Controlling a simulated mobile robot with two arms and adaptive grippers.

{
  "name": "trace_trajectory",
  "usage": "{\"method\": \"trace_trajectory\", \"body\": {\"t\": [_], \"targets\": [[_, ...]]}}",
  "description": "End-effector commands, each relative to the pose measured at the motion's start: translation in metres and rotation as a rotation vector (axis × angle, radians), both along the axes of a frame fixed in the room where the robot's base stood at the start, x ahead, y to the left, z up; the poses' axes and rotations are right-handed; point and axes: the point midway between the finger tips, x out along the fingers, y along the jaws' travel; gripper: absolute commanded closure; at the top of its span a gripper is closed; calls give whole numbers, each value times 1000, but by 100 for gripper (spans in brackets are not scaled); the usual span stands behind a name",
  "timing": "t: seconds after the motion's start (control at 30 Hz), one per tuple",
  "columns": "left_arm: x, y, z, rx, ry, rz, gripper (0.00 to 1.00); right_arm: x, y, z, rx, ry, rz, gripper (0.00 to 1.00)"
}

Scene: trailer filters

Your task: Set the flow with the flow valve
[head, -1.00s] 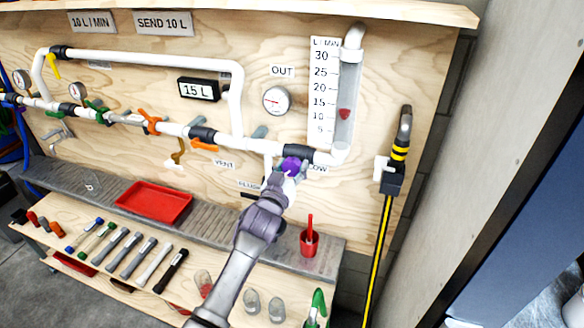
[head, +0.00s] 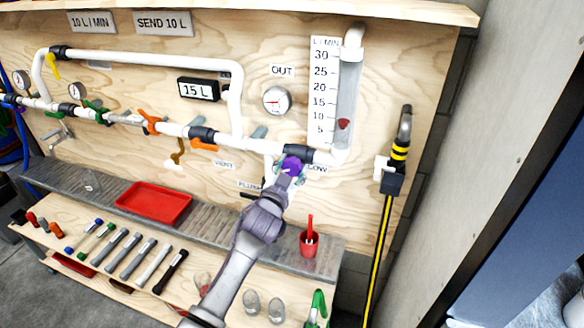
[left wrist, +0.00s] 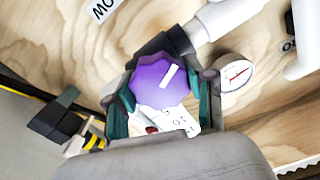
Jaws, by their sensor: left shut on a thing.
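The flow valve's purple knob (head: 291,163) sits at the right end of the pipe, below the flow meter. In the left wrist view the knob (left wrist: 158,76) has a white pointer line tilted to the upper right. My left gripper (head: 288,175) is shut on the knob, with a green-padded finger on either side of it. The flow meter (head: 347,90) is a clear upright tube with an L/MIN scale. Its red float (head: 343,124) stands between the 5 and 10 marks. Signs read 10 L/MIN (head: 92,22) and SEND 10 L (head: 164,22). My right gripper is not in view.
A display (head: 198,90) reads 15 L, and the OUT gauge (head: 276,100) is beside it. Orange (head: 152,122) and green (head: 95,110) valve handles line the pipe. A red tray (head: 153,202) and red cup (head: 309,242) stand on the shelf below.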

Motion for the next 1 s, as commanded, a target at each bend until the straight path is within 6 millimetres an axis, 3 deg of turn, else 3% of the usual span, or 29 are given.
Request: {"method": "trace_trajectory", "body": {"t": [0.3,0.33,0.5,0.83,1.0], "targets": [[0,0,-2,3,2,0,81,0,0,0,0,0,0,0],[0,0,-2,3,2,0,44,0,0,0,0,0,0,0],[0,0,-1,2,2,0,20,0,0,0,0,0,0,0],[-2,1,-1,1,1,0,20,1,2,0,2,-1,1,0],[-16,6,-1,2,0,0,20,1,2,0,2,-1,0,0]]}}
